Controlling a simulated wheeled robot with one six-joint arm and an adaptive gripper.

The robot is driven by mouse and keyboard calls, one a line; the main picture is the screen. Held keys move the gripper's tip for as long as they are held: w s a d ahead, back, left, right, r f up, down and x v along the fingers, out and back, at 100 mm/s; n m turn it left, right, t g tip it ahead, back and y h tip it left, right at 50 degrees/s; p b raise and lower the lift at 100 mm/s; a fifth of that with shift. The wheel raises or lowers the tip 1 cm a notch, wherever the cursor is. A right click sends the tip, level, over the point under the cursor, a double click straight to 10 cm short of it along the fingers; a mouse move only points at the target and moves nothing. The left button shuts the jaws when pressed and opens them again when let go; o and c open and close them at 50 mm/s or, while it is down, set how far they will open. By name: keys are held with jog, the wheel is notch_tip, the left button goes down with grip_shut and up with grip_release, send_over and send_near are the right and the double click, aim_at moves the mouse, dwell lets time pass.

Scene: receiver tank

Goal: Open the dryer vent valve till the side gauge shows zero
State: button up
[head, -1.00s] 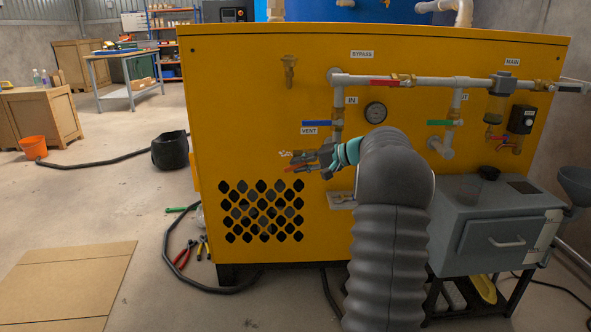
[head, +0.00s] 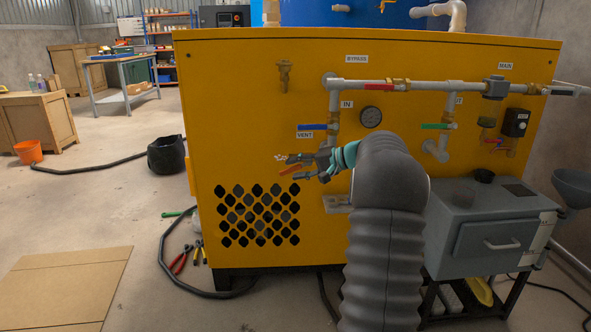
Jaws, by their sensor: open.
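The dryer is a yellow cabinet (head: 240,110). Its VENT label (head: 304,134) sits under a blue lever (head: 312,127). Below the label, a small brass fitting (head: 281,157) and a red lever (head: 290,170) show at the tips of my gripper (head: 300,166). My gripper is open and points left, with its fingers close to the red lever. I cannot tell whether they touch it. My wrist and gripper hide part of the vent piping. The side gauge (head: 371,117) is a round dial right of the IN label. Its needle is too small to read.
White pipe (head: 430,86) with red and green (head: 435,126) levers runs above and right of my arm. A grey box (head: 490,225) on a stand is at right. A black hose (head: 170,275) and pliers (head: 181,262) lie on the floor at left, near a cardboard sheet (head: 65,290).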

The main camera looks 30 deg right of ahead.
jog(key=v, duration=1.1)
jog(key=shift+s+d, duration=0.15)
jog(key=shift+d, duration=0.05)
dwell(1.2)
